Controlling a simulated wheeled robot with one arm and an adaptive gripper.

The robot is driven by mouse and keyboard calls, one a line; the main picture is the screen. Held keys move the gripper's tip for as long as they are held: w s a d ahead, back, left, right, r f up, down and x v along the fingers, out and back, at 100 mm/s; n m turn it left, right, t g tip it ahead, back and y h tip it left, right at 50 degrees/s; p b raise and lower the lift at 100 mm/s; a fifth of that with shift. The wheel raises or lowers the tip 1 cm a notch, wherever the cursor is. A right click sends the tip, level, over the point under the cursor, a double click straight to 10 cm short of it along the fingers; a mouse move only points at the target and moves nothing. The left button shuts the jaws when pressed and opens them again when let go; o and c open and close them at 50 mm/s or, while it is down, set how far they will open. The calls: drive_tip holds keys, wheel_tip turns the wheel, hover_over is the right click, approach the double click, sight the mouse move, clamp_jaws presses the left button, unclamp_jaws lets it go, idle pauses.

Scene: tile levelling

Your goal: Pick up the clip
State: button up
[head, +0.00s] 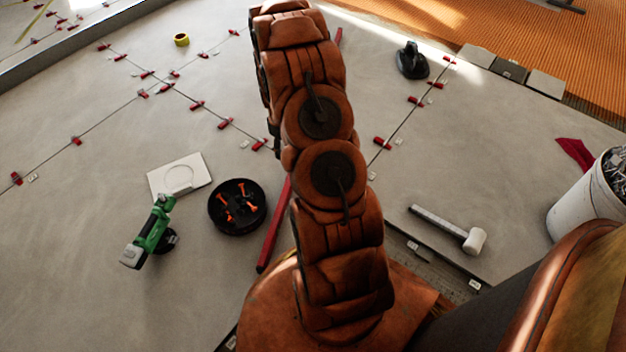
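Small white clips lie on the tiles, among them one (33,178) at the far left and one (397,142) right of my arm. Red wedges (76,141) sit along the tile seams, some beside small white pieces. A black round bowl (214,221) left of my arm holds several orange-red pieces; I cannot tell if these are clips. My arm rises through the middle of the head view and hides the floor behind it. My gripper is not visible, so its state and distance to any clip do not show.
A green power tool (152,235), a white square plate (190,166) and a long red bar (271,232) lie left of my arm. A white-headed mallet (473,241), a black suction tool (411,61) and a white bucket (583,205) are right. A yellow tape roll (181,40) lies far back.

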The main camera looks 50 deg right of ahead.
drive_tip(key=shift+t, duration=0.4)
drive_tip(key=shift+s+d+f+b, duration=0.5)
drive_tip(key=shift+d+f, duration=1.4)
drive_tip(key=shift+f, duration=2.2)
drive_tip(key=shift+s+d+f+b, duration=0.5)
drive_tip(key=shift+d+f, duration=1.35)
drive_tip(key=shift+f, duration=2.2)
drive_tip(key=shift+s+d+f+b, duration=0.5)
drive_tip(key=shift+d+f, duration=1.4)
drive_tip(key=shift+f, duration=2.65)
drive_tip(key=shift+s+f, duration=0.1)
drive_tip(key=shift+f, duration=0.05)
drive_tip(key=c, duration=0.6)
